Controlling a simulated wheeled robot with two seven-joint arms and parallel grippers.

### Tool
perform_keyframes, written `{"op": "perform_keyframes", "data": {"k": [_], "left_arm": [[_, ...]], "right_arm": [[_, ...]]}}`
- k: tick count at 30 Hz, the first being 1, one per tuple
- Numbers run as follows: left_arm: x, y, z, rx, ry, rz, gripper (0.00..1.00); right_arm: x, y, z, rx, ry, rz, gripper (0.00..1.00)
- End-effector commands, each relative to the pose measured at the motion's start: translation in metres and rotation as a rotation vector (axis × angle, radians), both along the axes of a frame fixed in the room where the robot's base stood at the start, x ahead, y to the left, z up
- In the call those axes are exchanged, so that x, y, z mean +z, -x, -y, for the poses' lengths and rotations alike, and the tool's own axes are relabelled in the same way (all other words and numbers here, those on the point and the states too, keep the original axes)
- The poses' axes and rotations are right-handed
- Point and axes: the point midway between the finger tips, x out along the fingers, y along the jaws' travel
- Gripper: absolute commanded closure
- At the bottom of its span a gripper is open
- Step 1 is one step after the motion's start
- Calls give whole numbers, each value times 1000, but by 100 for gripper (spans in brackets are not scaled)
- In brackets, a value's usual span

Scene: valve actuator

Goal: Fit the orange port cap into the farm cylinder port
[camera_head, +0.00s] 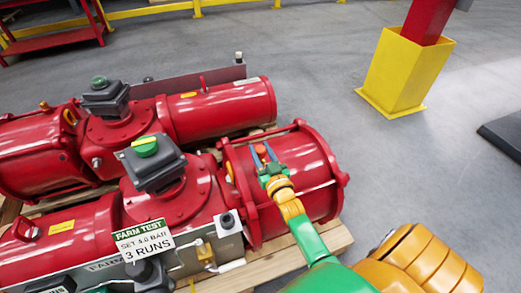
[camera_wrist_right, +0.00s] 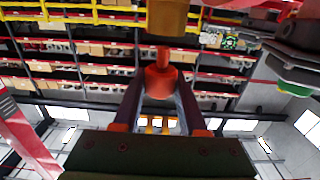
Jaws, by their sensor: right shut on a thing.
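The orange port cap (camera_wrist_right: 159,80) is between the fingers of my right gripper (camera_wrist_right: 158,92), which is shut on it. Its narrow stem points up in the wrist view, towards a brass fitting (camera_wrist_right: 167,18) that looks like the port; the stem end lies close below it, and I cannot tell if they touch. In the head view the cap (camera_head: 262,149) shows small between the blue fingertips of my right gripper (camera_head: 265,156). They are in front of the red farm cylinder (camera_head: 310,168), near its left part. The port is hidden there. My left gripper is out of view.
The front actuator carries a "FARM TEST" sign (camera_head: 144,240) and a grey box with a green knob (camera_head: 145,147). A second red actuator (camera_head: 222,107) lies behind it. Both rest on a wooden pallet (camera_head: 290,261). A yellow post base (camera_head: 406,72) stands on open floor at the back right.

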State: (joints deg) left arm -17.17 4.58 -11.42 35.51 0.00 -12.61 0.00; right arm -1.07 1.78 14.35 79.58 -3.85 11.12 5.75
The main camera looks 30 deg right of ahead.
Motion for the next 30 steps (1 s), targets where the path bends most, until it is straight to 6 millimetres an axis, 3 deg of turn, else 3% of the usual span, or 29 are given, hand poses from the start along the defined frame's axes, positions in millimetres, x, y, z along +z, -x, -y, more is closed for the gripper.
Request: {"op": "perform_keyframes", "data": {"k": [30], "left_arm": [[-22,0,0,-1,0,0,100]], "right_arm": [[-25,0,0,0,0,0,100]]}}
